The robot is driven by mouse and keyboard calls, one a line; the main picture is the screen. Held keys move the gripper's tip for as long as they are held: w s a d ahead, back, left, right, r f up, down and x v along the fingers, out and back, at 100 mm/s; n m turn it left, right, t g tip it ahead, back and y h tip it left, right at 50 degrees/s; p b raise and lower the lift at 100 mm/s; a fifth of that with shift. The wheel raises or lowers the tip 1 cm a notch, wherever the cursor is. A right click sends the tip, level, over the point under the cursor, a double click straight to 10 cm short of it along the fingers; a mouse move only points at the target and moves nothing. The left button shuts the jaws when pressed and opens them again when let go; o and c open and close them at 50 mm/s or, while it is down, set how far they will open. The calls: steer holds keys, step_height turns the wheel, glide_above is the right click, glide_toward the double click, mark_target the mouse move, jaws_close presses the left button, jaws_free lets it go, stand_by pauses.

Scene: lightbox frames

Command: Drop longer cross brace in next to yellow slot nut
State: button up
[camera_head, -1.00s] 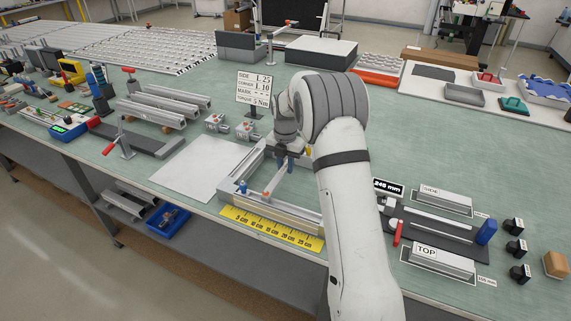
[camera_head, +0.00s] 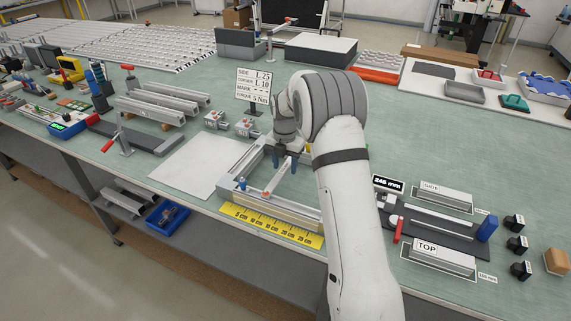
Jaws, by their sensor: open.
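A grey metal frame (camera_head: 246,165) lies on the bench behind a yellow ruler. A pale bar (camera_head: 279,177), which looks like a cross brace, lies inside it with an orange piece at its near end. I cannot tell whether it is the longer brace. I cannot make out a yellow slot nut; my arm covers the frame's right part.
A yellow ruler (camera_head: 270,226) runs along the bench's front edge. A white sheet (camera_head: 198,165) lies to the left. To the right are a dark fixture (camera_head: 440,229) and profiles labelled SIDE (camera_head: 443,199) and TOP (camera_head: 440,260). A sign (camera_head: 257,84) stands behind.

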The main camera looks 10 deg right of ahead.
mark_target(285, 166)
steer(key=shift+r+b, duration=0.4)
steer(key=shift+r, duration=3.5)
